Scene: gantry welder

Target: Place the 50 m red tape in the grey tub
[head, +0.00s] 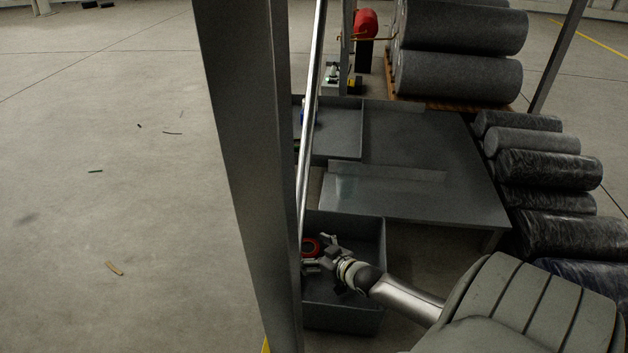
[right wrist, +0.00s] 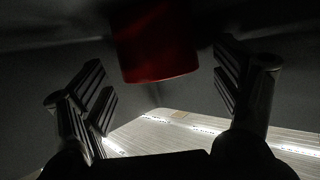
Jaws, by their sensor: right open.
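The red tape (head: 310,246) shows in the head view at the fingertips of my right gripper (head: 318,256), within the outline of the near grey tub (head: 367,235). A post hides the tub's left part. In the right wrist view the dark red tape (right wrist: 154,42) is beyond the open fingers of my right gripper (right wrist: 160,95), with a gap to each finger. It seems loose; I cannot tell whether it rests on the tub floor. My left gripper is not in view.
A grey upright post (head: 245,150) and a thin bright bar stand close to the tub's left side. A grey table (head: 420,200) and another grey tub (head: 345,130) lie beyond. Dark rolls (head: 550,175) are stacked at right. The floor at left is mostly clear.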

